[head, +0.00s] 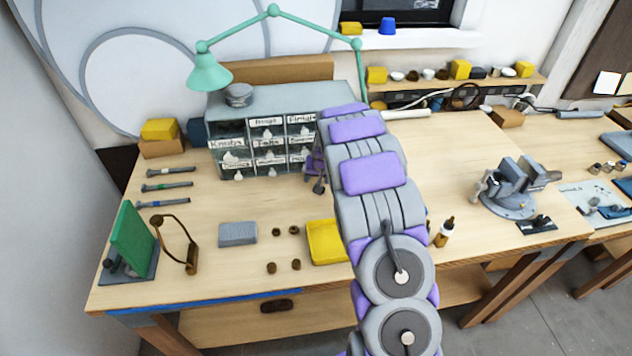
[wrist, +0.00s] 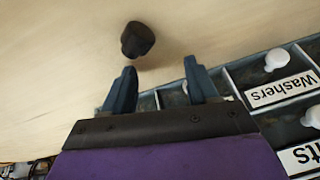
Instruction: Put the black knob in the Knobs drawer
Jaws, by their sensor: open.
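The black knob (wrist: 138,40) lies on the light wood in the wrist view, just beyond the tip of my left-hand finger. My gripper (wrist: 160,65) is open, and nothing is between its fingers. In the head view, my gripper is partly hidden by my arm beside the right end of the drawer cabinet. A small dark shape (head: 319,187) there may be the knob or a fingertip; I cannot tell. The Knobs drawer (head: 226,144) is at the cabinet's left side, its label readable, and it looks shut.
The grey drawer cabinet (head: 283,100) stands at the back of the workbench; its Washers drawer (wrist: 285,90) is close to my fingers. Several brown knobs (head: 277,231), a grey block (head: 238,234) and a yellow tray (head: 325,242) lie in front. Bench between cabinet and block is clear.

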